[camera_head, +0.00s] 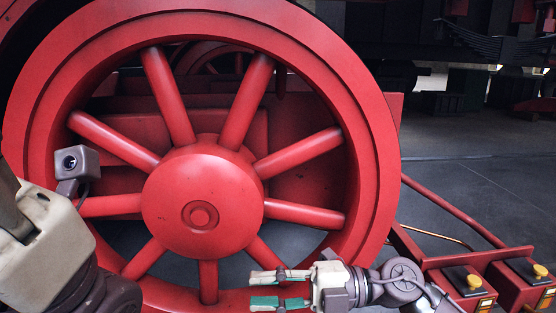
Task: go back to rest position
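My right gripper (265,290) is at the bottom centre, in front of the lower rim of a large red spoked wheel (375,170). It points left, and its two green-padded fingers are apart with nothing between them. My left gripper's pale body (45,245) is large and close at the lower left. Its fingertips are outside the picture, so I cannot see whether they are open or hold anything. A small camera on my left arm shows above it, in front of the wheel's left side.
Red stands with yellow buttons (474,282) are at the lower right, close to my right arm. A red sloping bar (455,211) runs above them. Dark floor (480,190) lies open behind, with dark machinery under the vehicle at the upper right.

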